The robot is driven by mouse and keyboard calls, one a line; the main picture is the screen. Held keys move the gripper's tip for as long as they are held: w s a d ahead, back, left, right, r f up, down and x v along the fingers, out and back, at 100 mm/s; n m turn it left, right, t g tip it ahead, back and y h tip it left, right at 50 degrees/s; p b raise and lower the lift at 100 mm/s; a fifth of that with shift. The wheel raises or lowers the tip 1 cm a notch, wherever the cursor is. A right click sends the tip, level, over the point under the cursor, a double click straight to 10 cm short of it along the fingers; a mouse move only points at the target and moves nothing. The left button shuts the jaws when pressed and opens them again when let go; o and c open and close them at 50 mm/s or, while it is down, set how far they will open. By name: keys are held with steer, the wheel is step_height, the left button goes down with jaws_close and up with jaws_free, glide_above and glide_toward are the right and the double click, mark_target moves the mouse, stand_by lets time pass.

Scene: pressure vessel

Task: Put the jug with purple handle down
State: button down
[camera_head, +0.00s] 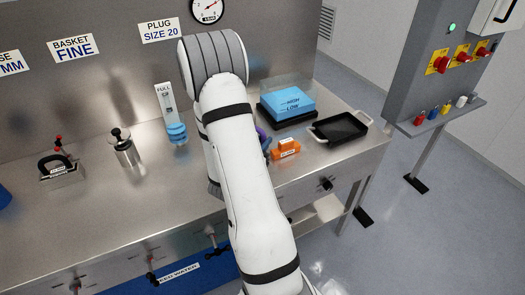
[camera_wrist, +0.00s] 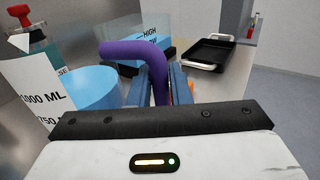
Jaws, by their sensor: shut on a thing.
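The purple handle (camera_wrist: 132,50) rises and bends left in the wrist view, between the two blue-grey fingers of my gripper (camera_wrist: 161,78). The gripper is shut on the handle. In the head view only a small purple part (camera_head: 261,134) shows beside my arm, which hides most of the gripper and whatever hangs from it. A white label reading 1000 ML (camera_wrist: 35,95) stands at the left of the wrist view, beside a light blue round shape. I cannot tell whether these belong to the jug, or whether the jug touches the bench.
Bare bench lies at front left.

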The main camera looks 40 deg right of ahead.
steer(key=shift+s+f, duration=0.1)
steer(key=shift+f, duration=2)
steer(key=shift+f, duration=0.15)
steer(key=c, duration=1.3)
jaws_free()
steer(key=shift+c, duration=0.2)
